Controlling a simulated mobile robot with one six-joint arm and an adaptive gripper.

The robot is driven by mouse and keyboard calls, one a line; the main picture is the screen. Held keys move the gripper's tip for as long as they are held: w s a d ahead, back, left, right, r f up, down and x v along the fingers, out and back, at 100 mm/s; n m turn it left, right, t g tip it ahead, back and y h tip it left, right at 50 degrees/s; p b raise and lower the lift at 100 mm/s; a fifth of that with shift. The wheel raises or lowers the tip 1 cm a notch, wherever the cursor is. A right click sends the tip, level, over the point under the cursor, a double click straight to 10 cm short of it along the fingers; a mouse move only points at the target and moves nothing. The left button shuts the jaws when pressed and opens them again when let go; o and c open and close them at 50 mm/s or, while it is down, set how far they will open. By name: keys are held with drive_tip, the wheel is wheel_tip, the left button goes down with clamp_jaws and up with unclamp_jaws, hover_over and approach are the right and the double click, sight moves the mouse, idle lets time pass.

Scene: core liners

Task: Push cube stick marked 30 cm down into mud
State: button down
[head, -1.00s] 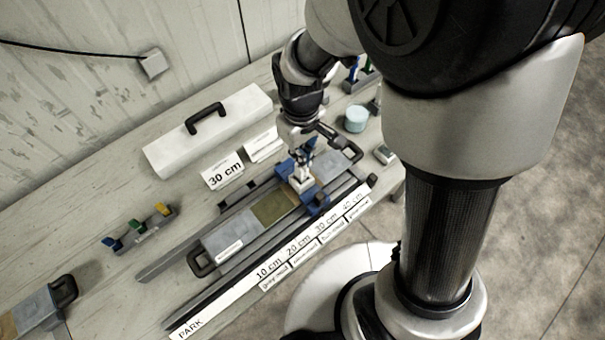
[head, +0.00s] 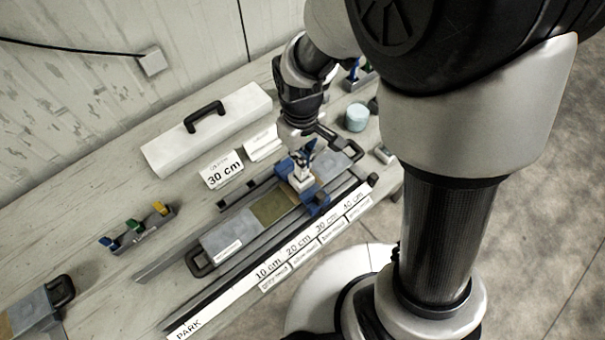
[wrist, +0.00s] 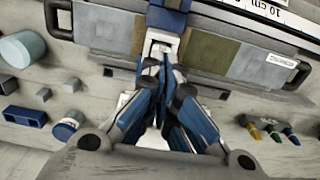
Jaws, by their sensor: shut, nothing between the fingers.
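A grey core liner (head: 230,237) with black end handles lies on the bench, with a window of olive-green mud (head: 273,208). A blue carriage (head: 317,200) bridges the liner near the 30 cm label of the rail. A small white block, apparently the cube stick (head: 301,182), stands in the carriage; no mark on it is legible. In the wrist view the stick (wrist: 159,48) shows in front of the blue carriage (wrist: 168,18). My gripper (wrist: 166,66) is shut and empty, its tips right at the stick. I cannot tell whether they touch it.
A labelled rail (head: 250,290) runs along the front, from PARK to 40 cm. A pale blue jar (head: 357,118) is at right. Another liner (head: 38,308) lies lower left.

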drive_tip(key=shift+f+b, duration=0.55)
drive_tip(key=shift+f, duration=0.25)
idle(0.7)
idle(0.3)
drive_tip(key=shift+r+p, duration=2.9)
drive_tip(key=shift+r, duration=0.65)
drive_tip(key=s+d+r+m+t+b, duration=0.2)
drive_tip(key=s+d+r+m+b, duration=0.1)
drive_tip(key=s+d+r+b, duration=0.1)
drive_tip(key=s+d+r+m+t+b, duration=0.2)
drive_tip(key=s+d+b, duration=0.4)
drive_tip(key=s, duration=0.3)
wheel_tip(320, 180, up, 3)
drive_tip(key=shift+s+d+f+m+t, duration=0.15)
drive_tip(key=shift+s+d+m+t, duration=0.25)
drive_tip(key=shift+m, duration=0.5)
